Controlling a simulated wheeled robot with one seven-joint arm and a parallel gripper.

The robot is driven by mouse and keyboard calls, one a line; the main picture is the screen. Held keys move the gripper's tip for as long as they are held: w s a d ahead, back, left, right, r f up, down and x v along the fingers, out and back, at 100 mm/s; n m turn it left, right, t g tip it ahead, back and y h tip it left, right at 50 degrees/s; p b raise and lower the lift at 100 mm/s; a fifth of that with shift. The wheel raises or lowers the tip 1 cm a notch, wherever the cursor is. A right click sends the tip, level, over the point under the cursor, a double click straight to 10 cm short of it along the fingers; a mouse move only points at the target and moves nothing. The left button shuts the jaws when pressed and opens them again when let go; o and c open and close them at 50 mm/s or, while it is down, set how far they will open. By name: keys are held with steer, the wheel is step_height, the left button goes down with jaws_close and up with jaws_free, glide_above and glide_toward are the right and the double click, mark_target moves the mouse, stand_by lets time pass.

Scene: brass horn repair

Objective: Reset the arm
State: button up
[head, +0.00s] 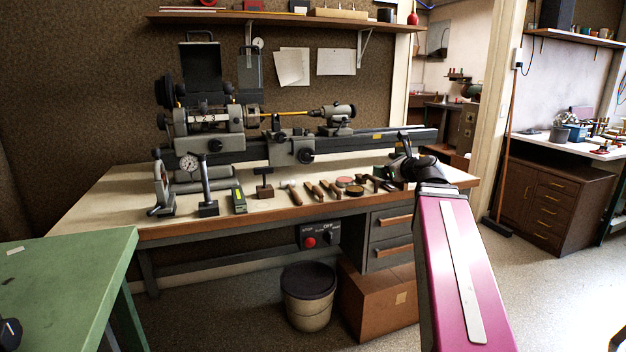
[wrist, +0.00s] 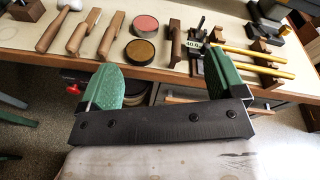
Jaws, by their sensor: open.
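My gripper (wrist: 166,62) shows in the wrist view with its two green-padded fingers spread wide apart. Nothing is held between them. It hangs by the front edge of the wooden-edged workbench (head: 120,205), with bench tools beyond the fingertips. In the head view my magenta arm reaches up from the lower right to the right end of the bench; the fingers are hard to make out there.
Wooden-handled tools (wrist: 84,32), a pink-topped tin (wrist: 145,24), a dark tin (wrist: 141,51), a block marked 40.0 (wrist: 193,41) and yellow rods (wrist: 250,68) lie close ahead. A lathe (head: 290,148) stands behind. A green table (head: 60,270) is at left; floor is open at right.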

steer(key=s+a+f+n+g, duration=0.15)
steer(key=f+n, duration=0.25)
steer(key=f, duration=0.4)
steer(key=s+a+f+n+g+h, duration=0.1)
steer(key=a+f+n+g, duration=0.15)
steer(key=f+n, duration=0.4)
steer(key=s+a+f+n+g, duration=0.2)
steer(key=f+n+g, duration=0.1)
steer(key=f, duration=0.6)
steer(key=s+f+n+g+h, duration=0.2)
steer(key=s+f+n, duration=0.4)
steer(key=f, duration=0.4)
steer(key=s+f+n+g+h, duration=0.3)
steer(key=s+f+n+g, duration=0.2)
steer(key=f+n, duration=0.3)
step_height(320, 180, down, 2)
steer(key=shift+s+f+g, duration=0.1)
steer(key=shift+s+g, duration=0.2)
steer(key=shift+s, duration=0.3)
